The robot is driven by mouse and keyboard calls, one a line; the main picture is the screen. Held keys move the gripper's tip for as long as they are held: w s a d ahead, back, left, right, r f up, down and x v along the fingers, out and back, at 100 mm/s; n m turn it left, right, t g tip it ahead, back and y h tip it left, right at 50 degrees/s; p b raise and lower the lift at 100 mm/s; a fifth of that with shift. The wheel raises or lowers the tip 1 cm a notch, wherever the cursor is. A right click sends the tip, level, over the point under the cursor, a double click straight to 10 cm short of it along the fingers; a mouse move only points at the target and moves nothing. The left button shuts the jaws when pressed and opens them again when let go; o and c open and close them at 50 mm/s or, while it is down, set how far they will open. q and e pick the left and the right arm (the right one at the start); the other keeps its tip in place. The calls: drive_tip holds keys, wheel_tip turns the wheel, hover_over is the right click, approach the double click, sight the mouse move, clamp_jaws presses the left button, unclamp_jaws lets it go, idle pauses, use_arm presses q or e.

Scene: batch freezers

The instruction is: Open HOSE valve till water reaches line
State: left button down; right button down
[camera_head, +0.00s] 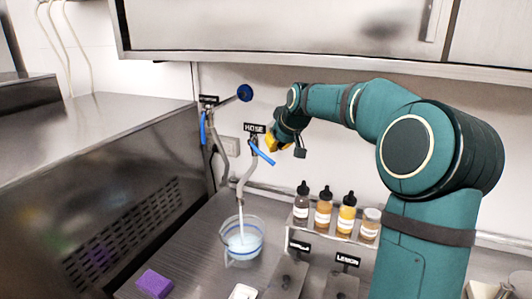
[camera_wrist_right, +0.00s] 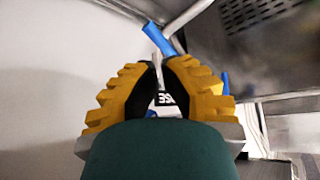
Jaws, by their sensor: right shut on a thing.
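The HOSE valve's blue handle (camera_head: 262,154) slants down to the right, beside the HOSE sign (camera_head: 255,128) on the wall. My right gripper (camera_head: 272,142), with yellow fingers, is at this valve and shut on it. The wrist view shows the fingers (camera_wrist_right: 160,72) closed in, with the blue handle (camera_wrist_right: 158,38) just beyond their tips; the exact contact is hidden. A pale stream of water (camera_head: 241,218) runs from the grey hose (camera_head: 243,182) into a clear jug (camera_head: 230,262). Pale water stands in the jug; I cannot tell its level against the blue line. My left gripper is out of view.
Another valve with a blue handle (camera_head: 203,128) hangs left of the HOSE valve. Several bottles stand on a small rack (camera_head: 322,234) right of the jug. A purple sponge (camera_head: 154,283) lies at the front left. A steel machine (camera_head: 110,170) fills the left.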

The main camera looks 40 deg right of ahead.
sight(269, 159)
drive_tip(key=shift+s, duration=0.1)
drive_tip(key=shift+f, duration=0.1)
drive_tip(key=shift+b+x, duration=0.8)
drive_tip(key=shift+x, duration=2.7)
drive_tip(key=s+f+b, duration=0.1)
drive_tip(key=b, duration=0.1)
drive_tip(key=s+f+b, duration=0.1)
drive_tip(key=s+b, duration=0.1)
drive_tip(key=shift+a+f, duration=0.25)
drive_tip(key=shift+f, duration=0.1)
